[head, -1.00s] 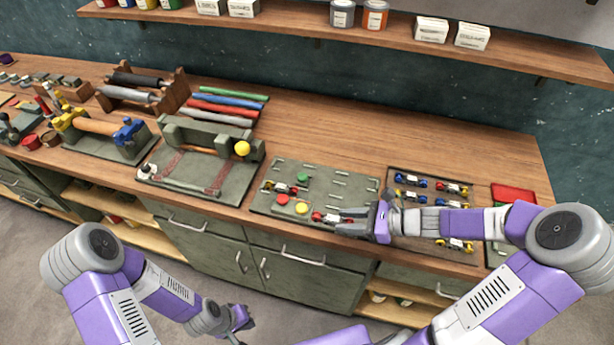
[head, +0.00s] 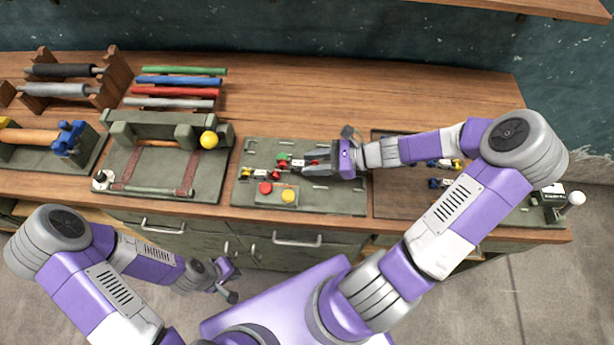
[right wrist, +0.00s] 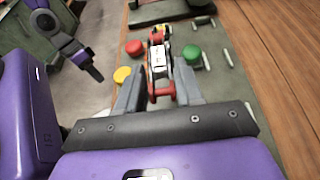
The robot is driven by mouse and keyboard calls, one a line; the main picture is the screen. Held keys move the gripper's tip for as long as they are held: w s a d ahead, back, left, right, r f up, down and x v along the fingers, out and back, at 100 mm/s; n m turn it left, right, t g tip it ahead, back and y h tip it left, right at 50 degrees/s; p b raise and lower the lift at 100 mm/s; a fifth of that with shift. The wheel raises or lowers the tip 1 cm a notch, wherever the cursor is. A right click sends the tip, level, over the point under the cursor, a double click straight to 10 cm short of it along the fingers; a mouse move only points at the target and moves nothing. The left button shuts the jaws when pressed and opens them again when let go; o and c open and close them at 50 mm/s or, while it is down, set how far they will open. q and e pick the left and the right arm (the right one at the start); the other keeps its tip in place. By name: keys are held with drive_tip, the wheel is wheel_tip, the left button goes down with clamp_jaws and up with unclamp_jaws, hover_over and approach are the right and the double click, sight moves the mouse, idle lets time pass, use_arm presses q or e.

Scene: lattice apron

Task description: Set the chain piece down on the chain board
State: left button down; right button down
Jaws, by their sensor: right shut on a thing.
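The chain board (head: 325,197) is a grey-green slotted plate on the bench. My right gripper (head: 306,166) is over its middle, shut on a chain piece with a white body and red ends. In the right wrist view the piece (right wrist: 159,66) sits between the two fingers (right wrist: 160,92). Another chain piece (head: 256,173), with yellow and red ends, lies on the board just beyond the held one and roughly in line with it. Whether the two touch, or the held piece touches the board, I cannot tell. My left gripper (head: 232,283) hangs empty in front of the bench.
Red (head: 265,188), yellow (head: 288,196) and green (head: 283,157) round knobs stand on the board close to the held piece. A dark tray (head: 395,204) with more pieces is to the right, partly under my right arm. A clamp-like fixture (head: 205,185) stands left.

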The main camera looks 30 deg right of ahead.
sight(314, 181)
wheel_tip(314, 181, down, 4)
drive_tip(key=shift+r+b, duration=0.25)
drive_tip(key=shift+b, duration=0.1)
drive_tip(key=shift+f, duration=1.65)
drive_tip(key=shift+f, duration=0.1)
drive_tip(key=c, duration=0.7)
unclamp_jaws()
drive_tip(key=shift+c, duration=0.2)
drive_tip(key=shift+d+f+b, duration=0.1)
drive_tip(key=shift+f+b, duration=0.15)
drive_tip(key=shift+b, duration=0.35)
drive_tip(key=p+v, duration=0.1)
drive_tip(key=v, duration=0.6)
drive_tip(key=shift+s+a+r+p, duration=0.2)
drive_tip(key=shift+a+p, duration=0.1)
drive_tip(key=shift+p, duration=0.1)
drive_tip(key=shift+s+d, duration=0.2)
drive_tip(key=shift+d, duration=0.1)
